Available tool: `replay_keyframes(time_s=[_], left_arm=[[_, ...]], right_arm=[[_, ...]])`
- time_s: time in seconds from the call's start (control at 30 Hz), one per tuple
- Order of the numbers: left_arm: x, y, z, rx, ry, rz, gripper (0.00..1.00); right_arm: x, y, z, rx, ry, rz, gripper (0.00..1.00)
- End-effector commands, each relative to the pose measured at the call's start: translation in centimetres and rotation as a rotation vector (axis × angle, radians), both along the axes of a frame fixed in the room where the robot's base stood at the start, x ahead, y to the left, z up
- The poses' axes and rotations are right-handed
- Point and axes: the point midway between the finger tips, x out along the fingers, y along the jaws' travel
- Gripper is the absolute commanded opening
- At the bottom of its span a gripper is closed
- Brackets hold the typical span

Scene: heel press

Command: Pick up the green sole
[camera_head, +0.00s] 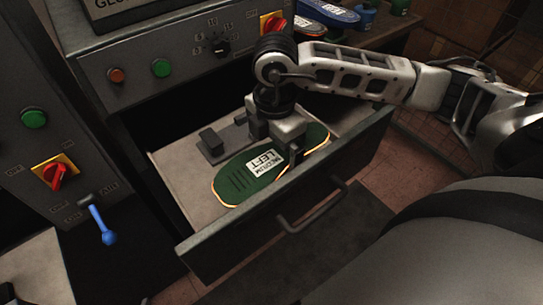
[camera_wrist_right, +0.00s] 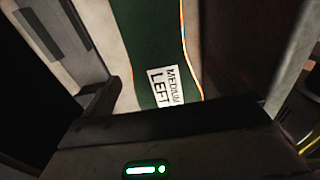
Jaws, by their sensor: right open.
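The green sole (camera_head: 246,178) lies flat in the open drawer in the head view. It has an orange rim and a white label reading "MEDIUM LEFT". My right gripper (camera_head: 277,142) is over the sole, beyond its label, and hides part of it. In the right wrist view the sole (camera_wrist_right: 158,45) runs up from the gripper's edge, with its label near the gripper. The right gripper is open, with nothing seen held in it. I cannot tell whether its fingers touch the sole. My left gripper is not in view.
The drawer (camera_head: 283,205) is pulled out, with a handle on its front. A dark block-like fixture (camera_head: 212,143) sits in it beside the sole. The machine panel (camera_head: 140,70) with buttons and knobs stands behind. A blue sole (camera_head: 332,14) lies on a back table.

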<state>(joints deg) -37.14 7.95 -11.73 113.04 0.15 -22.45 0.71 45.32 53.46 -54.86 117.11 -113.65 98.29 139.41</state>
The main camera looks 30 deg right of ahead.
Motion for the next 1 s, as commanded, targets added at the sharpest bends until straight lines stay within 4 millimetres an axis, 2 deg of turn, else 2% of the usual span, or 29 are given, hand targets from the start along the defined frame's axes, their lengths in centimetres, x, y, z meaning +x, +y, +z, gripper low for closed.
replay_keyframes(time_s=[0.77,0.93,0.97,1.0], left_arm=[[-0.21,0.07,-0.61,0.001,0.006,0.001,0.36],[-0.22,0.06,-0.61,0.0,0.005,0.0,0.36],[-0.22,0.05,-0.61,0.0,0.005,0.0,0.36],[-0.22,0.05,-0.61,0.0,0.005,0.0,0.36]], right_arm=[[0.0,0.03,-0.45,0.001,0.0,0.0,0.97],[0.0,0.03,-0.45,0.001,0.0,0.0,0.53],[0.0,0.03,-0.45,0.001,0.0,0.0,0.46],[0.0,0.03,-0.45,0.001,0.0,0.0,0.46]])
